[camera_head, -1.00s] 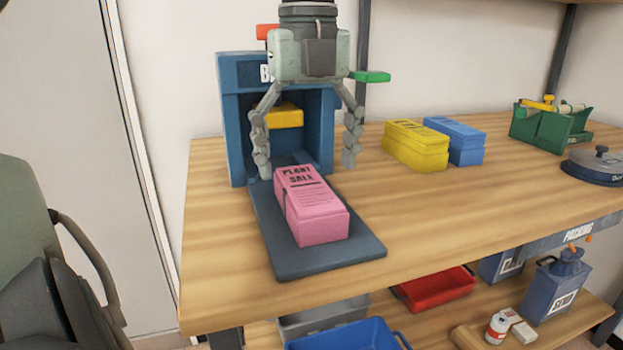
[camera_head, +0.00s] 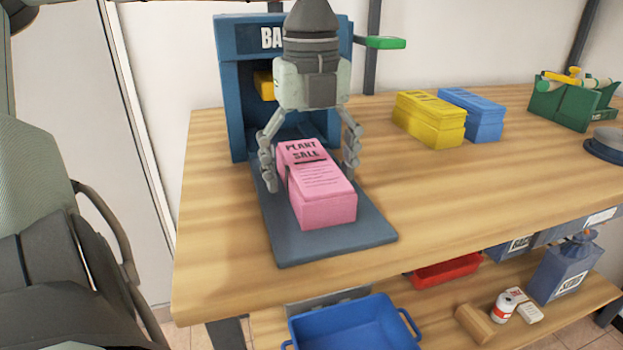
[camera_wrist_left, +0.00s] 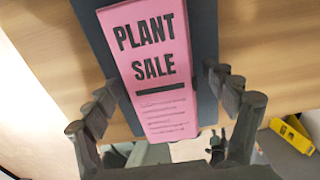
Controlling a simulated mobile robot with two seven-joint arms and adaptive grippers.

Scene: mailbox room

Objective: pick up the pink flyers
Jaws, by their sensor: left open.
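The pink flyers (camera_head: 322,202) are a banded stack with "PLANT SALE" printed on top. They lie flat on the dark blue-grey base plate (camera_head: 292,247) in front of a blue bander machine (camera_head: 230,80). My left gripper (camera_head: 310,180) points down over the far half of the stack. Its fingers are open, one on each side of the stack, and I see no clear grip. In the left wrist view the pink flyers (camera_wrist_left: 160,80) sit between the spread fingers (camera_wrist_left: 163,90). My right gripper is not in view.
A yellow stack (camera_head: 430,120) and a blue stack (camera_head: 474,115) stand to the right on the wooden table (camera_head: 450,180). A green caddy (camera_head: 565,103) is further right. A blue bin (camera_head: 355,330) is below the table.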

